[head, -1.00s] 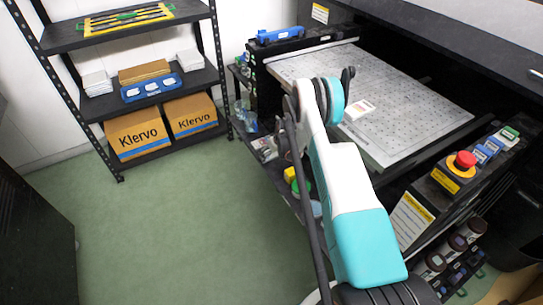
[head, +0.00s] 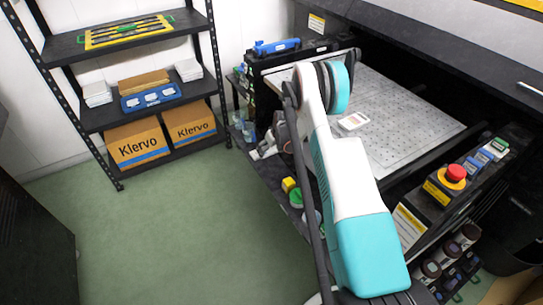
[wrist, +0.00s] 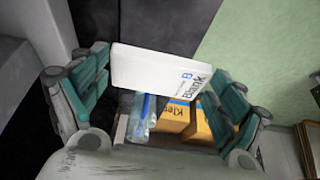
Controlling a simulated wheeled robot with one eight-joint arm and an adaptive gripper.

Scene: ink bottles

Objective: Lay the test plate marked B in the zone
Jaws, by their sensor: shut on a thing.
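A white flat test plate (wrist: 150,68) with a blue B and the word Blank on its edge sits between the teal fingers of my gripper (wrist: 160,92) in the wrist view. My gripper is shut on this plate and holds it up off any surface. In the head view the gripper is mostly hidden behind my white and teal arm. A grey perforated bed (head: 412,118) lies right of my arm, with a small white piece with a reddish mark (head: 353,121) on it. I cannot tell where the zone is.
A black shelf rack at the left holds a blue tray (head: 151,96), white stacks (head: 97,94) and Klervo boxes (head: 138,147). A control panel with a red button (head: 456,173) stands at the right. Green floor (head: 170,230) is open at the left.

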